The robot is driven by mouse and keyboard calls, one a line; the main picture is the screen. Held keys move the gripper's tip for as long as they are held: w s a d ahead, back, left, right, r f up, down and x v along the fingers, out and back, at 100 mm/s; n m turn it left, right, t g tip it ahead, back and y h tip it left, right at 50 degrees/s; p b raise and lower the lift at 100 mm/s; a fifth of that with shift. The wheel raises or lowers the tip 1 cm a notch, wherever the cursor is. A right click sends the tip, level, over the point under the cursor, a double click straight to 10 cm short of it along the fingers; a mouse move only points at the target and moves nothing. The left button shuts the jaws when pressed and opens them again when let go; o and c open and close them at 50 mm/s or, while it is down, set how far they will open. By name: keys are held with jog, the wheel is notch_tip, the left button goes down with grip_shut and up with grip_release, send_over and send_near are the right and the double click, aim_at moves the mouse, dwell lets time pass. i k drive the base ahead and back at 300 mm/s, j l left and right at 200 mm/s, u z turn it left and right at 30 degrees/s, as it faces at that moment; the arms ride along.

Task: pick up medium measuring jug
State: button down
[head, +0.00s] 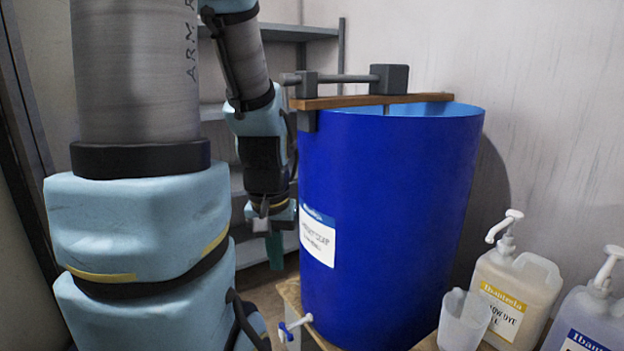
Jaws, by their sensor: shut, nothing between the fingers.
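A translucent measuring jug (463,322) stands at the bottom right of the head view, beside a pump bottle. It is the only jug I can see, so I cannot compare its size with others, and its lower part is cut off by the frame edge. My gripper (274,252) hangs pointing down, left of the blue drum. Its teal fingers are shut and empty, well apart from the jug, with the drum between them in the picture.
The large blue drum (385,220) has a wooden bar (370,101) across its top and a tap (295,327) low at its front. Two pump bottles, one cream (515,290) and one bluish white (590,315), stand at right. Grey shelves (290,33) stand behind.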

aim_at(465, 317)
jog(key=z, duration=1.15)
